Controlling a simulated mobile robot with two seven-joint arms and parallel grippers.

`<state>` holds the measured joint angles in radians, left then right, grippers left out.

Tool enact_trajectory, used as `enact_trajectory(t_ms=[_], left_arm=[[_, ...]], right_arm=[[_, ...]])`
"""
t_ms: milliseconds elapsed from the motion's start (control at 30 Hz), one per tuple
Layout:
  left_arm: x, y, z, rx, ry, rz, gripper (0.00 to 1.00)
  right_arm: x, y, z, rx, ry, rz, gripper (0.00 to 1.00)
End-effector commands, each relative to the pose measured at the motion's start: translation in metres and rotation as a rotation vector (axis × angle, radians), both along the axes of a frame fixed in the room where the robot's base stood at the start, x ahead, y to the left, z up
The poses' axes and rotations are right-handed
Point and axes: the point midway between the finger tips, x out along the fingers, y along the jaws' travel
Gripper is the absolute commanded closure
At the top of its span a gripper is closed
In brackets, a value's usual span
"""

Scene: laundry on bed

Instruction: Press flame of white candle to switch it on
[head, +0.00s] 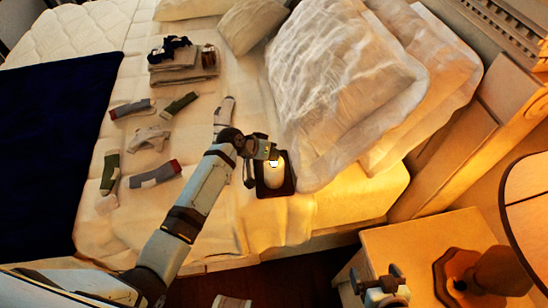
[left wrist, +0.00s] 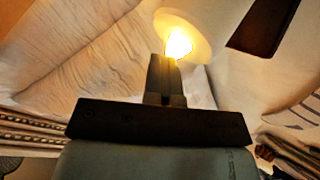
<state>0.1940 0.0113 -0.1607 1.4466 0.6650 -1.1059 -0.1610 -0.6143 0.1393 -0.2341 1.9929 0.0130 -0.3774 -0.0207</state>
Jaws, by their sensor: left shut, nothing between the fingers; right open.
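The white candle (head: 274,178) stands upright on a small dark tray (head: 288,187) at the bed's edge, beside the pillows. Its top glows bright yellow. My left gripper (head: 273,156) is shut and empty, with its tip right at the candle's top. In the left wrist view the shut fingertips (left wrist: 168,60) meet the bright flame (left wrist: 178,43); I cannot tell whether they touch it or are just apart. The candle's body is mostly washed out by glow there. My right gripper (head: 382,276) is open and empty, low in the picture by the nightstand.
Large white pillows (head: 345,90) rise just right of the tray. Several socks (head: 155,175) and a stack of folded clothes (head: 183,65) lie on the bed (head: 235,95) to the left. A wooden nightstand (head: 425,245) with a lamp (head: 490,270) stands at the lower right.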

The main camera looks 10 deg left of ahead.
Motion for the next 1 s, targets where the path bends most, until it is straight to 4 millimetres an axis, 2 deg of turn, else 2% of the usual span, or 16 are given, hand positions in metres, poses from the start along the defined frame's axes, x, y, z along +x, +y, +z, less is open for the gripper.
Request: enact_trajectory(t_ms=[233, 533, 800, 1000], left_arm=[[-0.002, 0.001, -0.005, 0.005, 0.008, 0.000, 1.00], [-0.002, 0.004, 0.002, 0.005, 0.008, 0.000, 1.00], [-0.002, 0.003, 0.002, 0.004, 0.007, -0.001, 1.00], [-0.001, 0.003, 0.015, 0.004, 0.006, 0.000, 1.00]], right_arm=[[0.000, 0.000, 0.000, 0.000, 0.000, 0.000, 0.03], [0.000, 0.000, 0.010, 0.001, 0.000, 0.001, 0.03], [0.000, 0.001, 0.011, 0.001, -0.002, 0.001, 0.03], [0.000, 0.001, 0.022, 0.001, 0.000, 0.001, 0.03]])
